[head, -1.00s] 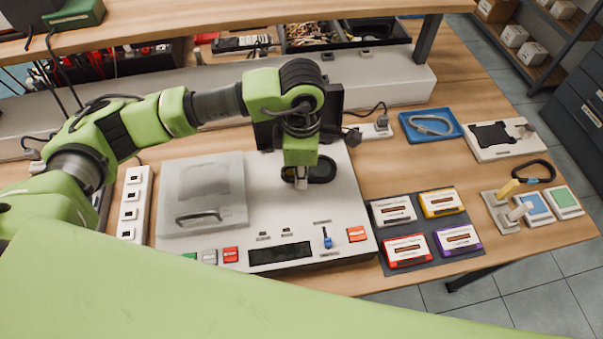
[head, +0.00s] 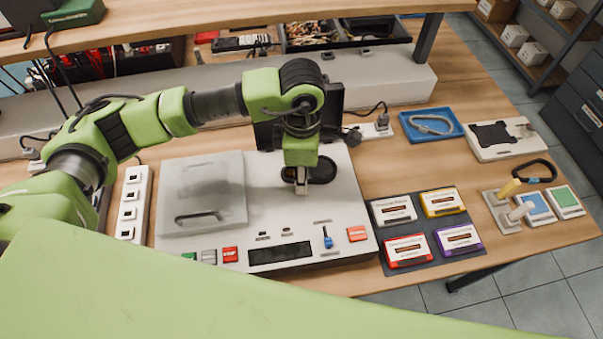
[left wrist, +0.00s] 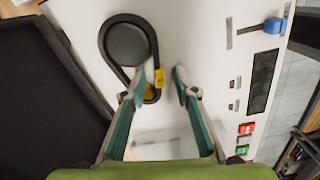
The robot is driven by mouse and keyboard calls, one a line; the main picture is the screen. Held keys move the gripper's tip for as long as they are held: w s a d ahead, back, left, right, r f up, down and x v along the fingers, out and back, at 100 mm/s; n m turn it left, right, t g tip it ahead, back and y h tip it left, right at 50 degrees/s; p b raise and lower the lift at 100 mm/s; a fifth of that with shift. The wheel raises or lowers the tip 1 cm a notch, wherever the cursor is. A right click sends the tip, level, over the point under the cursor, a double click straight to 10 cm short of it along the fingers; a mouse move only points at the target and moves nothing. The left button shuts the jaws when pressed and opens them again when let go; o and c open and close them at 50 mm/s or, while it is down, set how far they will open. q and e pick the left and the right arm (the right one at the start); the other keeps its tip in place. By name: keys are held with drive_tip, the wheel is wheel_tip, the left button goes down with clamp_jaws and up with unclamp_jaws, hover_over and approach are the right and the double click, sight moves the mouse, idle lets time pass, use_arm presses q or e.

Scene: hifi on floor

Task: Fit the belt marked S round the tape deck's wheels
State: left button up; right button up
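The tape deck (head: 330,215) lies on the bench with its dark lid raised at the back. In the left wrist view a black belt (left wrist: 104,52) with a yellow tag (left wrist: 160,78) lies round a large dark wheel (left wrist: 127,44). Its narrow end reaches down beside my fingers, and what it rounds there is partly hidden. The tag's lettering is unreadable. In the head view the belt (head: 323,170) shows behind my left gripper (head: 301,187). The left gripper (left wrist: 168,78) is open, its fingertips apart low over the deck, one beside the tag. My right gripper is out of view.
A clear cover (head: 203,190) sits on the deck's left. Several cassettes (head: 440,207) lie on a dark mat to the right. A blue tray (head: 432,126) holds a pale loop. Another black loop (head: 540,165) lies near a stand (head: 505,210) at the right. A power strip (head: 134,205) lies left.

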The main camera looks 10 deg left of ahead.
use_arm(q)
wheel_tip(320, 180, up, 18)
drive_tip(key=p, duration=0.2)
idle(1.1)
drive_tip(key=shift+s+f, duration=0.1)
idle(0.7)
